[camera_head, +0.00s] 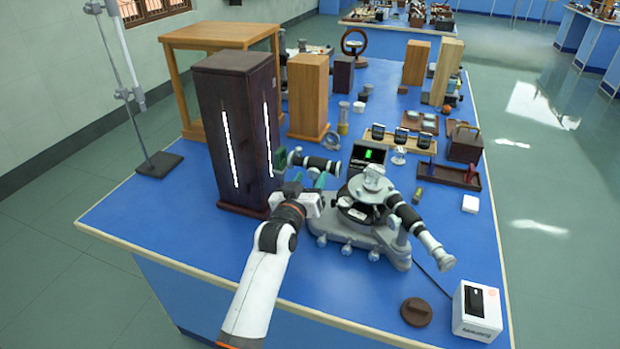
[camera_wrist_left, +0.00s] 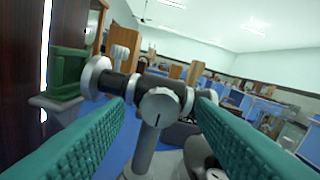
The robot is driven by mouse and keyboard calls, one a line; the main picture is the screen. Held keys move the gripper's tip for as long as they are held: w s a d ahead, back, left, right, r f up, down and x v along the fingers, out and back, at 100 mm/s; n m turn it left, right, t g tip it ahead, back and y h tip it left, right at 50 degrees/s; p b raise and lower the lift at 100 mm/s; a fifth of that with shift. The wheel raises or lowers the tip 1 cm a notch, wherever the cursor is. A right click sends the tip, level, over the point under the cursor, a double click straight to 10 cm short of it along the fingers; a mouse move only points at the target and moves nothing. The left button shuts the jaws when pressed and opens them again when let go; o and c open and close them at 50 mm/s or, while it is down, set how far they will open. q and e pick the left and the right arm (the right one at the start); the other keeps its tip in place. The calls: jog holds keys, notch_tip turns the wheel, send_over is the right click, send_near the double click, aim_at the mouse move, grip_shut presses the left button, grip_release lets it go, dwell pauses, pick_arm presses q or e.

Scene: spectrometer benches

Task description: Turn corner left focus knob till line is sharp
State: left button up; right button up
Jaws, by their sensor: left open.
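The spectrometer (camera_head: 360,215) stands at the near corner of the blue bench, with a round table in its middle and a telescope (camera_head: 420,230) pointing to the right. Its left tube (camera_head: 318,163) faces the dark lamp box. A silver focus knob (camera_wrist_left: 161,107) on that tube shows in the wrist view. My left gripper (camera_head: 310,178) is open, with teal fingers (camera_wrist_left: 160,112) on either side of the knob and a gap visible at each side. Contact cannot be told. A small dark screen (camera_head: 368,155) behind shows a short, thick green line. My right gripper is not in view.
The tall dark lamp box (camera_head: 235,130) with glowing slits stands close left of my gripper. A white box (camera_head: 477,311) and a brown round cap (camera_head: 416,312) lie at the front right. A retort stand (camera_head: 158,163) stands at the left edge.

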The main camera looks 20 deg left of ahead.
pick_arm(q)
jog(key=shift+w, duration=0.4)
jog(key=shift+c, duration=0.5)
jog(key=c, duration=0.9)
jog(key=shift+m, duration=0.3)
